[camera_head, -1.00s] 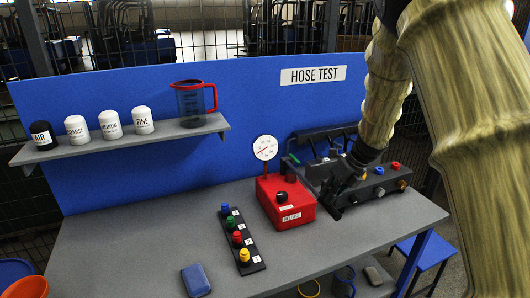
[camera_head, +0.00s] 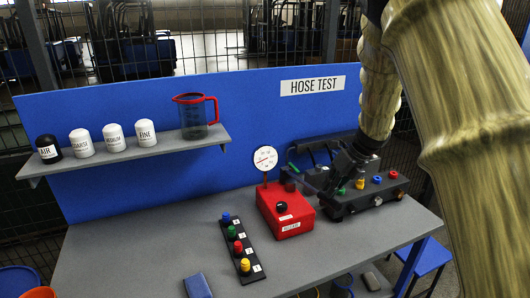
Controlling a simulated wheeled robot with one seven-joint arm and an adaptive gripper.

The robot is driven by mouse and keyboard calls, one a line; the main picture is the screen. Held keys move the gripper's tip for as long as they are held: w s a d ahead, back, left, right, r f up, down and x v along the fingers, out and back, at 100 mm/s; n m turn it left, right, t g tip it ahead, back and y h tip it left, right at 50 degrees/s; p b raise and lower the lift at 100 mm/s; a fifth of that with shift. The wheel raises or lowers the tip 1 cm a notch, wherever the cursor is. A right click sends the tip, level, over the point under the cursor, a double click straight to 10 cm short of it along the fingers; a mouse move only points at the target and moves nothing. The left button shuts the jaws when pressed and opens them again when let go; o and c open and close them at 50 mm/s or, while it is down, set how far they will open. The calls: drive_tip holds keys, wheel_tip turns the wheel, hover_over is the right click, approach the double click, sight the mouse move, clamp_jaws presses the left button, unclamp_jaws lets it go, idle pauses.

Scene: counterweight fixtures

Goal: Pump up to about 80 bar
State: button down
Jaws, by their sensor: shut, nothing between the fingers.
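A red pump box (camera_head: 285,222) with a black knob (camera_head: 281,207) and a label that seems to read RELEASE stands on the bench. A round white gauge (camera_head: 265,158) rises behind it on a red stem. Its needle is too small to read surely. My gripper (camera_head: 327,188) is shut and empty, just right of the pump box, over the left end of the black manifold block (camera_head: 375,199). Its dark fingers blend with the black parts there, so I cannot tell whether they touch anything. Green (camera_head: 341,191), yellow, blue and red fittings show on the manifold.
A black strip (camera_head: 240,249) with several coloured plugs lies left of the pump. A blue case (camera_head: 198,285) lies at the front. A shelf (camera_head: 130,156) holds caps and a red-rimmed jug (camera_head: 193,117). The bench's left part is clear.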

wheel_tip(320, 180, up, 2)
drive_tip(key=shift+s, duration=0.1)
drive_tip(key=shift+f, duration=0.25)
wheel_tip(320, 180, down, 12)
drive_tip(key=b, duration=0.7)
wheel_tip(320, 180, up, 12)
drive_tip(key=p, duration=0.8)
drive_tip(key=shift+r, duration=0.25)
drive_tip(key=shift+f, duration=0.25)
